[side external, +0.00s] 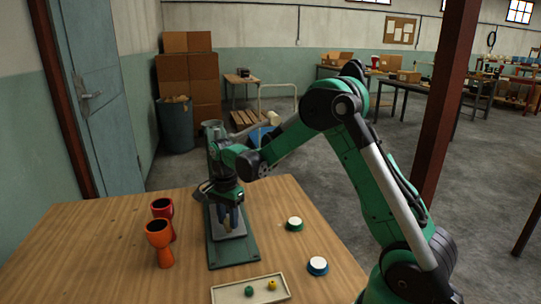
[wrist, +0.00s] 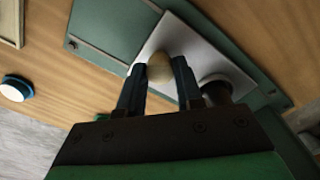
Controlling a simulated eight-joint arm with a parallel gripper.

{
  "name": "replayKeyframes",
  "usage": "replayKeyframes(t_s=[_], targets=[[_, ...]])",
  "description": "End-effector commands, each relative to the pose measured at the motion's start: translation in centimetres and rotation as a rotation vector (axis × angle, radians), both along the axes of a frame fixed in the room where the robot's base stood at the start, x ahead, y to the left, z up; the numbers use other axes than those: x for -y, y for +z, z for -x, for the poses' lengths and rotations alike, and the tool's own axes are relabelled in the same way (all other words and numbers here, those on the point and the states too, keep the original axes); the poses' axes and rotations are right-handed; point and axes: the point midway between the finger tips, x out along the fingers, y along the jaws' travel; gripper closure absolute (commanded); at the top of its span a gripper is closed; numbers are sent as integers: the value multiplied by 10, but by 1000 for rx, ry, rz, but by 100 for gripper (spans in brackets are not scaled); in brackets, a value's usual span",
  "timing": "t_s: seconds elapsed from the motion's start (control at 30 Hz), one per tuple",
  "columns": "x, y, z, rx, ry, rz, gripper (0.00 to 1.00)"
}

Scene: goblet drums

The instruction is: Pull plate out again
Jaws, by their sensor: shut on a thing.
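A grey metal plate (wrist: 165,45) lies on a green base (wrist: 105,30) in the wrist view. A rounded tan knob (wrist: 161,68) stands up from the plate. My gripper (wrist: 160,75) has its two dark fingers on either side of the knob and is shut on it. In the side view my gripper (side external: 230,220) points down over the plate (side external: 233,236), at the middle of the green base (side external: 234,254) on the table. The far part of the plate is hidden behind my gripper. A dark cylinder (wrist: 218,88) stands beside the knob.
Two goblet drums, one red (side external: 162,209) and one orange (side external: 159,240), stand left of the base. A green-rimmed disc (side external: 294,224) and a blue-rimmed disc (side external: 317,266) lie to the right.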

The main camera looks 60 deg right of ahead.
Motion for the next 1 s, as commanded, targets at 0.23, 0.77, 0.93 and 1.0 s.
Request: replayKeyframes(t_s=[0.23, 0.77, 0.93, 1.0], targets=[[-39, 1, 37, 3, 5, -4, 100], [-47, 0, 46, -2, 4, -7, 38], [-46, 0, 45, 0, 3, -5, 38], [-45, 0, 45, 0, 3, -4, 38]])
